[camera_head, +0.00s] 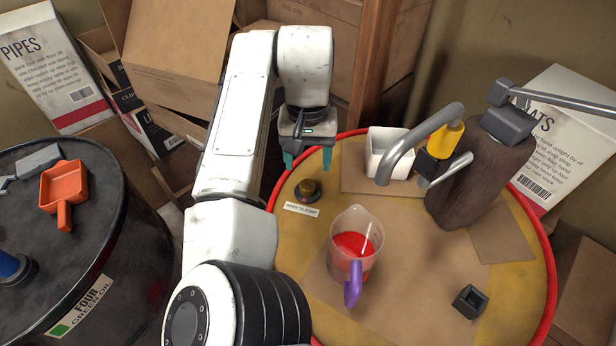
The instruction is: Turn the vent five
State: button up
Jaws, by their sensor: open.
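A small dark round vent cap with a brassy top (308,189) sits on the yellow drum top (290,235), near its left rim. A white label (301,209) reading "OPEN TO PUMP" lies just in front of it. I take this as the vent; no number five shows on this drum. My gripper (308,160) points down with its teal fingers apart and nothing between them. It appears above and a little behind the vent in the picture, apart from it; the exact height gap is hard to tell.
A clear jug of red liquid (352,250) with a purple handle stands in front of the vent. A brown pump body (470,175), grey spout (420,135) and white square cup (388,150) stand right. The black drum (125,250) labelled FOUR holds an orange scoop (64,190). Boxes crowd behind.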

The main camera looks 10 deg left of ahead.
aim_at(308, 184)
notch_tip(308, 184, down, 7)
jog(key=shift+r, duration=0.1)
jog(key=shift+c, duration=0.3)
jog(key=c, duration=1)
